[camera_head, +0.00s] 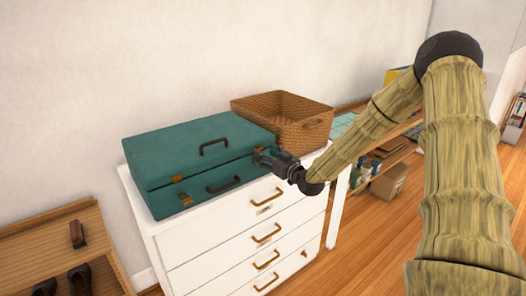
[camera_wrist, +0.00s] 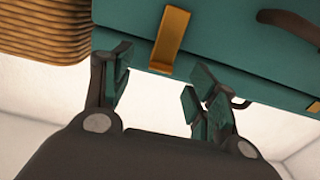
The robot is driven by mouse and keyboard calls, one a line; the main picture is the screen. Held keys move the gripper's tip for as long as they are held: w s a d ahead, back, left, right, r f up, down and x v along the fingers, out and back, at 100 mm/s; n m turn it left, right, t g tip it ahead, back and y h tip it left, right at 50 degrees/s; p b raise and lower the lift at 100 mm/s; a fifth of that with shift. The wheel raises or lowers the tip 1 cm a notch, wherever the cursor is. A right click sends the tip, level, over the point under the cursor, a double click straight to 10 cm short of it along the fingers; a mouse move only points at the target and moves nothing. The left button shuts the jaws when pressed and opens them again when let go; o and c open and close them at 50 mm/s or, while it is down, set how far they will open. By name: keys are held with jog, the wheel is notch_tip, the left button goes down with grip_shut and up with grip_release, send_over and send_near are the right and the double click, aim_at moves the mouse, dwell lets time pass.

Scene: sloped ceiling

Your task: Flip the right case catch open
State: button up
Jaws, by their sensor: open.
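The teal case (camera_head: 190,150) lies closed on a white chest of drawers. Its right catch is a brass strip (camera_wrist: 170,42) on the case front in the wrist view, with a small lip at its lower end. In the head view this catch (camera_head: 257,159) is mostly hidden by my gripper. My gripper (camera_head: 266,157) is at the right part of the case front. In the wrist view my gripper (camera_wrist: 156,88) is open and empty, with the catch ahead, roughly between its fingers; contact cannot be told. The left catch (camera_head: 178,179) is brass too.
A wicker basket (camera_head: 284,118) stands beside the case on the right and shows in the wrist view (camera_wrist: 45,28). The white chest (camera_head: 240,225) has brass drawer pulls. A wooden shoe rack (camera_head: 60,232) is at left.

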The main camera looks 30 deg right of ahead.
jog(key=shift+w, duration=1.1)
jog(key=shift+a, duration=0.1)
grip_shut()
